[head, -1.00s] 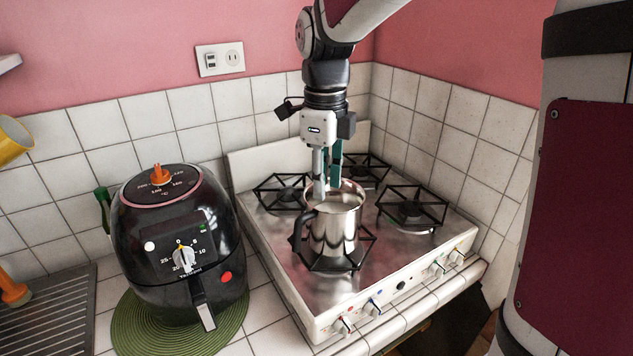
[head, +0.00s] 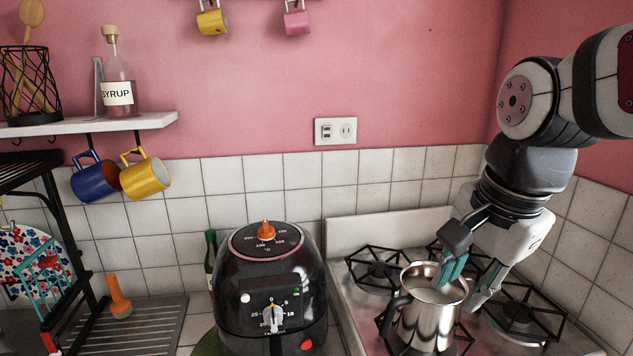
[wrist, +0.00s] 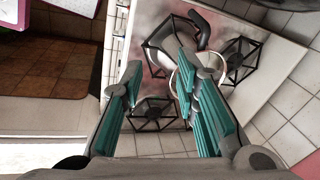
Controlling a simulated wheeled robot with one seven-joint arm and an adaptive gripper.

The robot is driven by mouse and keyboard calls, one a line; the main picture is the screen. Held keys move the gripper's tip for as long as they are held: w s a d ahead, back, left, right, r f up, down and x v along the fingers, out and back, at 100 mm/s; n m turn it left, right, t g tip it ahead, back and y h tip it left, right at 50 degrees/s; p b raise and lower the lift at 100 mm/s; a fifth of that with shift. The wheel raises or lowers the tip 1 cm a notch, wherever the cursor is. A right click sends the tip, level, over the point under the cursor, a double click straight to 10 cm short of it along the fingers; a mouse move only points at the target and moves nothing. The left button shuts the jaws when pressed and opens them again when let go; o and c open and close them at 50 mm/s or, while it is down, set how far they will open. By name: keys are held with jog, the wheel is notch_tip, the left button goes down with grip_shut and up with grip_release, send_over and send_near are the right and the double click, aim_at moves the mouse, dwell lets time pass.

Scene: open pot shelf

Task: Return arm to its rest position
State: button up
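A shiny metal pot (head: 430,325) with a dark handle stands upright on a front burner of the stove. My gripper (head: 470,282) is tilted above its right side in the head view. One teal-padded finger overlaps the pot's opening and the other is outside its right rim. In the wrist view my gripper (wrist: 158,72) has its fingers spread with a clear gap and nothing held between them. The pot (wrist: 160,55) shows partly behind the right finger there. Whether a finger touches the rim is unclear.
A black air fryer (head: 270,295) stands left of the stove (head: 345,300). Further left are a shelf (head: 120,122) with a syrup bottle (head: 118,85), hanging mugs (head: 145,175) and a dark rack (head: 75,260). Tiled walls enclose the back and right.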

jog(key=s+n+t, duration=0.2)
jog(key=s+n, duration=0.7)
jog(key=n, duration=0.3)
jog(key=shift+f+n+t, duration=0.3)
